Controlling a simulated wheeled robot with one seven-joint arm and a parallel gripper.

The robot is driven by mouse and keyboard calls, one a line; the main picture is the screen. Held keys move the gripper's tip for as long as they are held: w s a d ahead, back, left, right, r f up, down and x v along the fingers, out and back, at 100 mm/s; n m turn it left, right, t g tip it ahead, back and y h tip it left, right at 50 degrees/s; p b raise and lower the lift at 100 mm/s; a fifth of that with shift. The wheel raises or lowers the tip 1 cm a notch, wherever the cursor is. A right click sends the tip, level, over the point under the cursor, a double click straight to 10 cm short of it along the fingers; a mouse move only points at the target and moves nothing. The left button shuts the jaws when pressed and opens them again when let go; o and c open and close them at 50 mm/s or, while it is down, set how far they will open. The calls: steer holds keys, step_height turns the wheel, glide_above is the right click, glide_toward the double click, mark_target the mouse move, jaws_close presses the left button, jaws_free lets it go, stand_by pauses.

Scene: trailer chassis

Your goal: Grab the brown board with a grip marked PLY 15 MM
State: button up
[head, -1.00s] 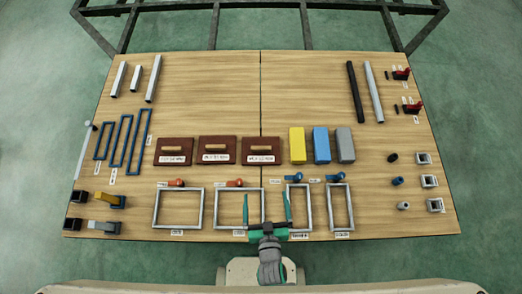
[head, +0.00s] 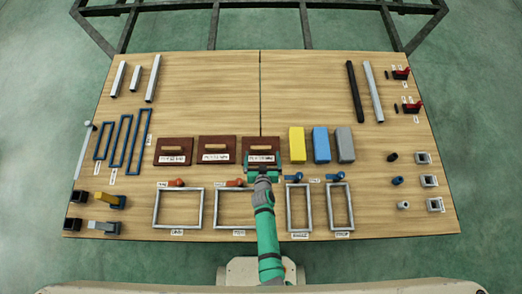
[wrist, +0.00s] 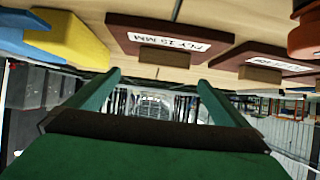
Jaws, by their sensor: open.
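Three brown boards with light wooden grips lie in a row on the table. The one marked PLY 15 MM (wrist: 130,32) is read in the wrist view, beside the yellow block. It matches the rightmost board (head: 262,141) in the head view. My gripper (head: 263,158) is open over the near part of that board, covering some of its lower edge. In the wrist view my gripper (wrist: 160,78) has its two green fingers apart, with the wooden grip (wrist: 165,57) between their lines, just beyond the tips. Nothing is between the fingers.
The middle board (head: 218,142) and left board (head: 175,144) lie to the left. A yellow block (head: 297,144), blue block (head: 321,144) and grey block (head: 345,144) stand to the right. Several metal frames lie in front. The table behind the boards is clear.

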mark_target(261, 147)
steer(key=x, duration=0.2)
steer(key=shift+w+f, duration=0.1)
steer(key=shift+w, duration=0.2)
steer(key=shift+a+f+x, duration=0.15)
steer(key=shift+x, duration=1.15)
steer(key=shift+a+f+x, duration=0.15)
steer(key=shift+x, duration=1.15)
steer(key=shift+s, duration=0.15)
steer(key=shift+c, duration=0.3)
steer(key=c, duration=1.3)
steer(key=shift+r, duration=0.25)
steer(key=shift+c, duration=0.2)
